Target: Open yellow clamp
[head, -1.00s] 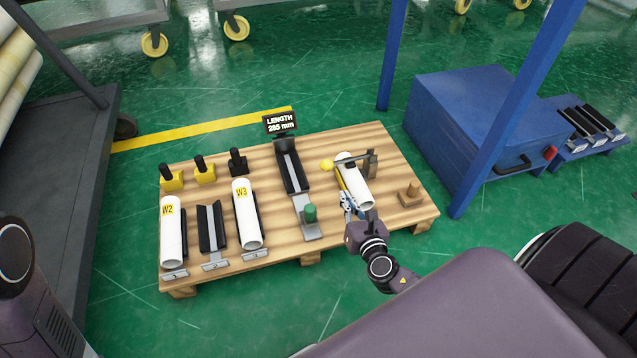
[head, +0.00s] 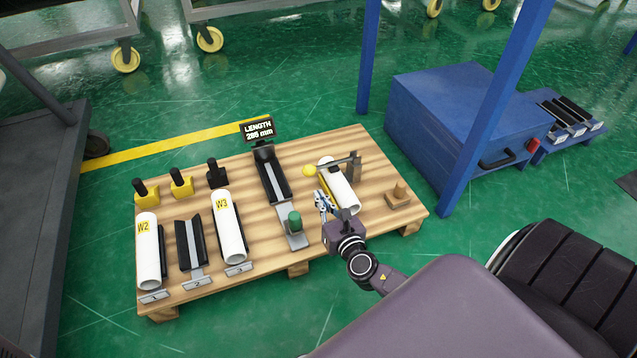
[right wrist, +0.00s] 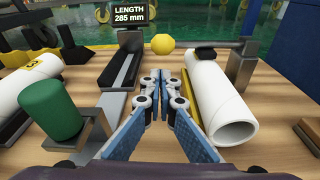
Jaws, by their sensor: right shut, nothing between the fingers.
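The yellow clamp has a round yellow knob (head: 309,170) on a dark bar that lies across a white roll (head: 345,191). The bar runs to a dark upright post (head: 354,166) on the roll's right side. In the right wrist view the knob (right wrist: 162,43) is straight ahead, beyond the fingertips, with a gap between. The roll (right wrist: 218,105) lies to the right of the fingers. My right gripper (head: 322,196) is shut and empty, low beside the roll's left side; its fingers also show in the right wrist view (right wrist: 163,80). My left gripper is out of view.
A wooden pallet (head: 290,231) carries rolls W2 (head: 149,255) and W3 (head: 229,230), black cradles, a green cylinder (head: 294,222) and a LENGTH 285 mm display (head: 258,131). A blue post (head: 490,120) stands beyond the pallet's right edge.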

